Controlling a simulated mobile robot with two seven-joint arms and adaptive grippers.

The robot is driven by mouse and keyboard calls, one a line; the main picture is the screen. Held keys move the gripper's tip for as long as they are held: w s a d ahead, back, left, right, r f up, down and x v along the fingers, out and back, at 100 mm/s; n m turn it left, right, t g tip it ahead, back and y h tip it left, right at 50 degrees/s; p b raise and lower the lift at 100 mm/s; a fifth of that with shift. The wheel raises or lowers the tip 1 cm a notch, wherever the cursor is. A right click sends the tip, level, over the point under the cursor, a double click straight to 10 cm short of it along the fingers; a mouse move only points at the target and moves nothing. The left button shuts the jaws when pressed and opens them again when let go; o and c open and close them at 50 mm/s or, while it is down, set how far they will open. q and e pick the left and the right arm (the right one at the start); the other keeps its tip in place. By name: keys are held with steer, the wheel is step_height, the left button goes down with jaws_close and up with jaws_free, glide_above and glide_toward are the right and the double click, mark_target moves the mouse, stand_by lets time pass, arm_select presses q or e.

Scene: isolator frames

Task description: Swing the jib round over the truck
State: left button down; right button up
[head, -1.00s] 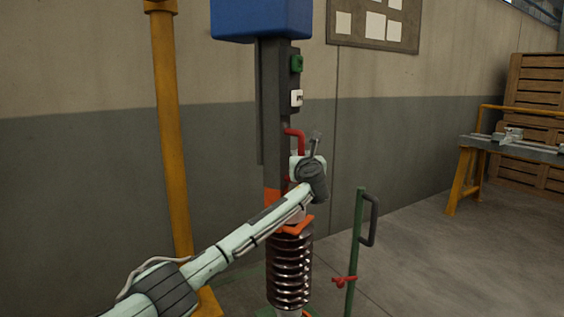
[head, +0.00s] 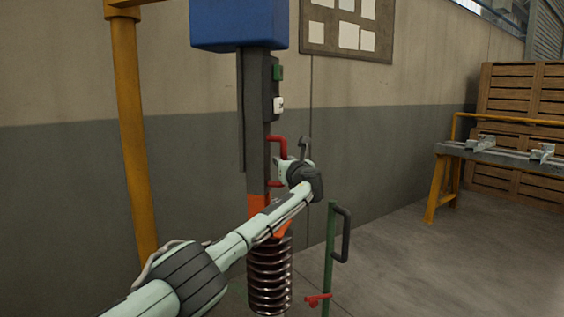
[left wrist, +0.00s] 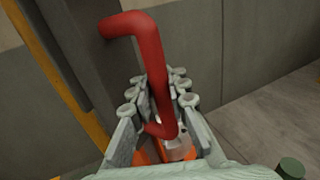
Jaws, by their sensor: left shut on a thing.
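A dark upright column (head: 255,110) hangs under a blue box (head: 238,25), with a red bar handle (head: 278,142) on its right side. My left gripper (head: 284,170) is shut on the lower part of this handle. In the left wrist view, the fingers of my left gripper (left wrist: 158,108) stand on either side of the red handle (left wrist: 148,60). An orange part (head: 258,202) sits at the column's foot, above a brown ribbed insulator (head: 268,280). A yellow post (head: 128,130) with an arm at its top stands left. No truck shows. My right gripper is out of view.
A green post (head: 328,255) with a black grip and a red lever stands just right of the insulator. A bench (head: 465,152) with yellow legs and a wooden crate (head: 510,90) stand back right. The wall is close behind; floor at right is clear.

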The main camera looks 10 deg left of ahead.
arm_select(q)
steer(key=shift+d+f, duration=0.15)
steer(key=shift+d, duration=0.35)
steer(key=c, duration=1.5)
jaws_free()
steer(key=shift+d, duration=0.1)
steer(key=shift+o, duration=0.2)
steer(key=shift+a, duration=0.2)
steer(key=v, duration=1.2)
